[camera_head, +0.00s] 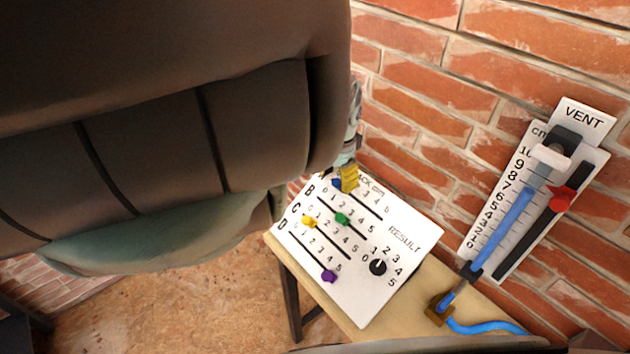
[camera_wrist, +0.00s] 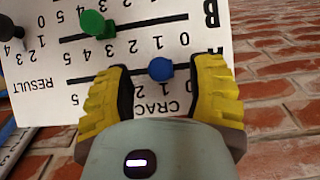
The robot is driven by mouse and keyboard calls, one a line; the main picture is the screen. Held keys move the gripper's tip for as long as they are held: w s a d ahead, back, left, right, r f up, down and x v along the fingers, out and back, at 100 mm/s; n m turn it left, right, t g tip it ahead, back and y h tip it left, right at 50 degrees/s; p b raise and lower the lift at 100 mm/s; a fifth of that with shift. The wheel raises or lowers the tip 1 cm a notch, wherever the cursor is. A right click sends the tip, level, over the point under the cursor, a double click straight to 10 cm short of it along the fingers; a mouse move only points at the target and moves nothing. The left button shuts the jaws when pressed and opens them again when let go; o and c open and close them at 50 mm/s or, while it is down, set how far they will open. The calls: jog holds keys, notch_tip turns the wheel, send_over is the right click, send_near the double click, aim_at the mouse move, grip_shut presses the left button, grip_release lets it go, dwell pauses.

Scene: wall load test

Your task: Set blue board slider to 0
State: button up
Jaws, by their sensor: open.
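The white board (camera_head: 395,215) carries lettered slots with coloured sliders and lies on a small wooden table. The blue slider (camera_wrist: 160,69) sits in the slot by the partly covered letter A, near its low-number end; I cannot tell its exact mark. It also shows in the head view (camera_head: 336,184), partly covered. My gripper (camera_wrist: 160,85) is open, with one yellow finger on each side of the blue knob and visible gaps between. In the head view only a yellow fingertip of my gripper (camera_head: 349,178) shows over the board; my arm hides the rest.
Green (camera_head: 341,219), yellow (camera_head: 309,221) and purple (camera_head: 329,276) sliders sit in the other slots. A black RESULT dial (camera_head: 378,267) is at the board's right. A VENT gauge (camera_head: 535,190) with a red slider (camera_head: 562,199) hangs on the brick wall; a blue hose (camera_head: 480,327) lies below.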

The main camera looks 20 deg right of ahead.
jog(key=shift+f, duration=0.7)
jog(key=shift+o, duration=0.2)
grip_shut()
